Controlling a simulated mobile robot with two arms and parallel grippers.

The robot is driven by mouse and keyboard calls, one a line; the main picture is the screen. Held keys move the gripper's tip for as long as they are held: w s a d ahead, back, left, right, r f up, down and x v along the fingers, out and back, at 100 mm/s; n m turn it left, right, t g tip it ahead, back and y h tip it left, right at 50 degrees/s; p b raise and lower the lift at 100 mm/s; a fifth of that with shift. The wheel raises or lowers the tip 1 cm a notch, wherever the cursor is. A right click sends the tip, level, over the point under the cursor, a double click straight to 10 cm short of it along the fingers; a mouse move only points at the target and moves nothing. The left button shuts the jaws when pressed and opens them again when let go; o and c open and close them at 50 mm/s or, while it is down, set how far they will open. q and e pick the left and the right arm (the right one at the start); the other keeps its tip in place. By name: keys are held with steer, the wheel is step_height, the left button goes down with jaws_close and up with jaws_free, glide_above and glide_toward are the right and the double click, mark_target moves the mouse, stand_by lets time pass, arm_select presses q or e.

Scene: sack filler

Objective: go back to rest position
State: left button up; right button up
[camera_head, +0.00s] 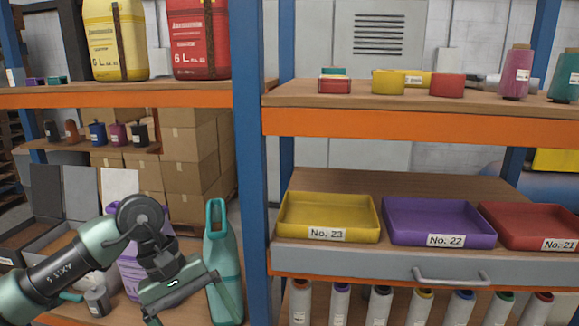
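My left arm comes in from the lower left, and its gripper (193,312) points down at the bottom of the picture. Its two fingers look spread apart with nothing visible between them; the tips are close to the lower picture edge. It is in front of the lower left shelf, beside a teal bottle (221,250) and partly over a purple container (130,268). I cannot tell whether it touches either one. My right gripper is not in view.
A blue post (250,150) divides the racks. On the right are trays No. 23 (327,234), No. 22 (446,240) and No. 21 (559,244) above a grey drawer (370,262). Spools stand on the upper right shelf (420,122); yellow and red canisters stand upper left.

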arm_select(q)
steer(key=w+d+f+n+h, duration=0.3)
steer(key=d+n+h, duration=0.5)
steer(key=d, duration=0.3)
steer(key=w+d+f+n+t+h, duration=0.1)
steer(key=w+f+n+t+h, duration=0.5)
steer(key=n, duration=0.6)
steer(key=a+f+n+t+y+b, duration=0.1)
steer(key=a+f+n+t+y, duration=0.4)
steer(key=f+n, duration=0.85)
steer(key=a+f+n+t+y, duration=0.4)
steer(key=a+f+n+y, duration=0.25)
steer(key=f+n, duration=0.65)
steer(key=s+a+f+n+g+y, duration=0.3)
steer(key=s+a+f+n, duration=0.15)
steer(key=s+f, duration=0.65)
steer(key=s+a+f+n+g+y, duration=0.25)
steer(key=s+f+n, duration=0.35)
steer(key=s+f, duration=0.5)
steer(key=s+f+n+g, duration=0.3)
steer(key=s+f, duration=0.2)
steer(key=s, duration=0.9)
steer(key=s+a+f+n+g+y, duration=0.1)
steer(key=s+f+n+g, duration=0.3)
steer(key=s, duration=1)
steer(key=shift+a+f+b, duration=0.25)
steer(key=shift+f+b, duration=0.2)
steer(key=shift+f, duration=0.35)
